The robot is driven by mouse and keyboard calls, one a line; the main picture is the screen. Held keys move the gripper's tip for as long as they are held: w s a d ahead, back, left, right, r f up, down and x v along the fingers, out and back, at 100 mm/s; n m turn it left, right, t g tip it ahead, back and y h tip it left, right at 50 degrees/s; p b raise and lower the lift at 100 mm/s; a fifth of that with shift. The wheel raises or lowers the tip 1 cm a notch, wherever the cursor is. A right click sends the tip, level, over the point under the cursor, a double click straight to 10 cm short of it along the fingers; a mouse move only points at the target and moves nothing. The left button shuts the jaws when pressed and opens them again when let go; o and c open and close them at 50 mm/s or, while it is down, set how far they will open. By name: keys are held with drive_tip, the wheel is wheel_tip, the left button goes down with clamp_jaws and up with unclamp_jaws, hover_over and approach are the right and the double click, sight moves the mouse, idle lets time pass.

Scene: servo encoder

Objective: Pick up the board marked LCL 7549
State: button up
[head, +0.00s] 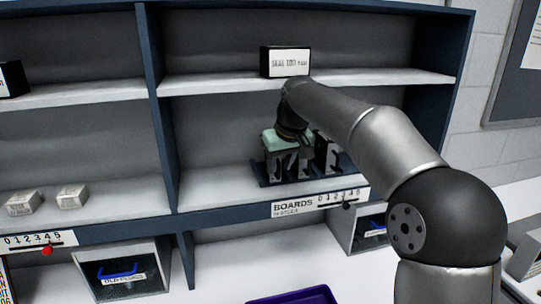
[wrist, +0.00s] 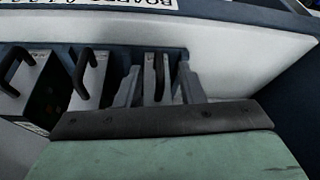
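A dark rack (head: 262,172) on the middle shelf holds upright boards with black loop handles. In the wrist view, one board (wrist: 154,80) stands between the two grey fingers of my gripper (wrist: 159,88), with a gap to each finger. Two more handled boards, one nearer (wrist: 88,85) and one at the far left (wrist: 22,75), stand to its left. My gripper (head: 291,150) points down over the rack in the head view and hides part of it. The board markings cannot be read, so I cannot tell which is LCL 7549.
A dark box with a white label (head: 286,61) stands on the shelf above. A shelf edge bears a BOARDS label with a numbered slider (head: 320,201). Two small pale boxes (head: 45,200) are at left. Shelf dividers (head: 160,110) bound the bay. A purple tray (head: 293,297) lies below.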

drive_tip(key=shift+x, duration=1.05)
clamp_jaws()
drive_tip(key=shift+r, duration=0.1)
